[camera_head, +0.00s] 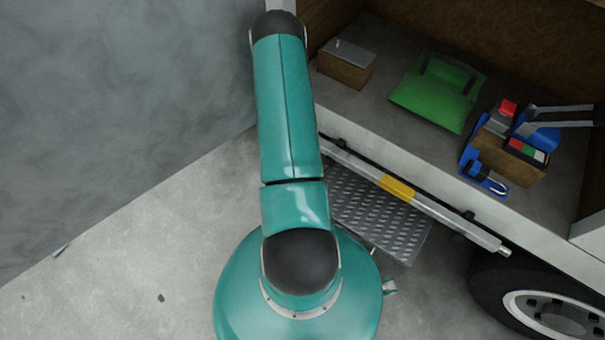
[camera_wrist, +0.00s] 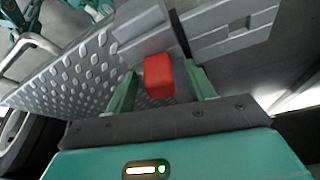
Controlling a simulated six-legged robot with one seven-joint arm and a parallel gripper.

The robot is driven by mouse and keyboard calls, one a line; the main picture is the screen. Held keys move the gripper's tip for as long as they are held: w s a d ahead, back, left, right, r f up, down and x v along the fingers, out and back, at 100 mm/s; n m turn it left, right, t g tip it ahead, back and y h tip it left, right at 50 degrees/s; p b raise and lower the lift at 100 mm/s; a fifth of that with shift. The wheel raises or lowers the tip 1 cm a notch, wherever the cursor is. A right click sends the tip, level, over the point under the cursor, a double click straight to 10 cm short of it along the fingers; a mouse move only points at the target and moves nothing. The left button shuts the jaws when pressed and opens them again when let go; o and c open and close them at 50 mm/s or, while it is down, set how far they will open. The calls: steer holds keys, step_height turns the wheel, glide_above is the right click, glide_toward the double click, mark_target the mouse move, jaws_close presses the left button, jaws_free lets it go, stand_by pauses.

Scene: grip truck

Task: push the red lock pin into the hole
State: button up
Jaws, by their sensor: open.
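The red lock pin (camera_wrist: 158,77) shows in the wrist view as a red block in front of a grey metal bracket. My gripper (camera_wrist: 160,69) is open, with one green finger on each side of the red block. A small gap shows on both sides, so the fingers look apart from it. The hole is not visible; the red block and bracket may hide it. In the head view my arm covers the middle, and neither the gripper nor the lock pin can be made out.
The bed holds a green bag (camera_head: 432,95), a brown box (camera_head: 345,68) and a tool box (camera_head: 508,160). A wheel (camera_head: 545,310) is at lower right; a grey wall (camera_head: 110,120) is left.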

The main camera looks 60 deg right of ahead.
steer(key=v, duration=1.3)
steer(key=shift+a+r, duration=0.2)
steer(key=shift+r, duration=0.1)
steer(key=shift+a, duration=0.1)
